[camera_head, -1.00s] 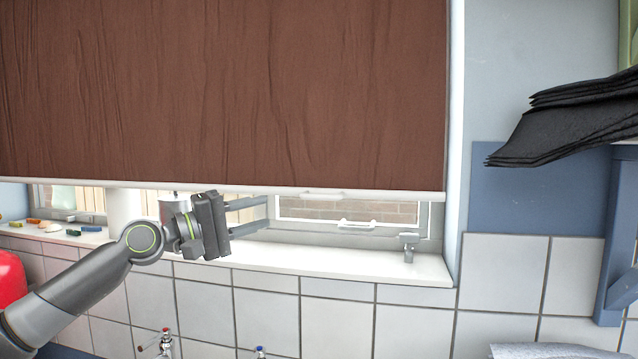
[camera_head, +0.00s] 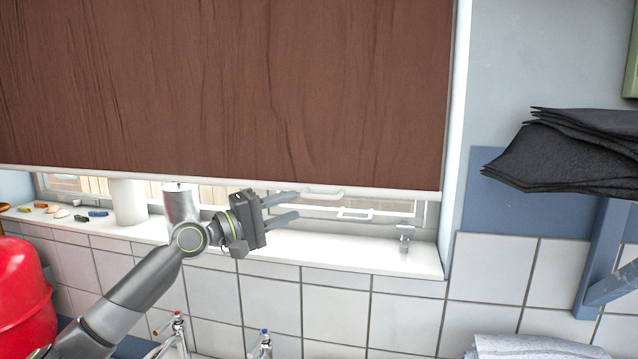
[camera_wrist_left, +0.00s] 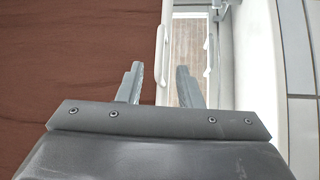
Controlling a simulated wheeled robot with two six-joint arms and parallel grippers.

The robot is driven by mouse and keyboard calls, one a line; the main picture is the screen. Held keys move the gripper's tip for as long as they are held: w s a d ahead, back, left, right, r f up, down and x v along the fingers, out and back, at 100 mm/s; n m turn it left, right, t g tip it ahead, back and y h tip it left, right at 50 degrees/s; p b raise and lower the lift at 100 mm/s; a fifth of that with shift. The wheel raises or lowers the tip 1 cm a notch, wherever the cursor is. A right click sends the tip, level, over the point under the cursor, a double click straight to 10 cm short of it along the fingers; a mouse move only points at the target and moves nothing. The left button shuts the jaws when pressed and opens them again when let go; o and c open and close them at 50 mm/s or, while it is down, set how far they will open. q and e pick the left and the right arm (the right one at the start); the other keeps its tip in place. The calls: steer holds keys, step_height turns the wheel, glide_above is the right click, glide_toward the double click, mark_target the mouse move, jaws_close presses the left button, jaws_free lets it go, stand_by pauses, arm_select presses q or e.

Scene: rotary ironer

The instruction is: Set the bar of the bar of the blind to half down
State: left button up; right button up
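The brown blind (camera_head: 230,90) covers most of the window in the head view. Its white bar (camera_head: 400,192) runs along its lower edge, just above the sill, with a small white handle (camera_head: 325,193) on it. My left gripper (camera_head: 297,204) is open and empty, its fingers pointing right, just left of the handle. In the left wrist view the gripper (camera_wrist_left: 160,75) is open, with the bar's handle (camera_wrist_left: 160,55) ahead between the finger lines; no contact is visible. The brown blind (camera_wrist_left: 70,60) fills the left there. My right gripper is out of view.
A white window handle (camera_head: 356,214) sits just below the bar's handle. The sill (camera_head: 330,251) holds a white cylinder (camera_head: 129,203), a metal can (camera_head: 181,203) and small coloured items. Taps (camera_head: 264,345) stand below; black cloths (camera_head: 560,155) are at the right.

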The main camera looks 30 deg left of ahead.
mark_target(315, 197)
arm_select(q)
steer(key=p+x, duration=0.3)
steer(key=x, duration=0.3)
steer(key=shift+w+d+r, duration=0.15)
steer(key=shift+w+d, duration=0.05)
steer(key=shift+w, duration=0.1)
steer(key=shift+w+d, duration=0.4)
steer(key=shift+w, duration=0.25)
jaws_close()
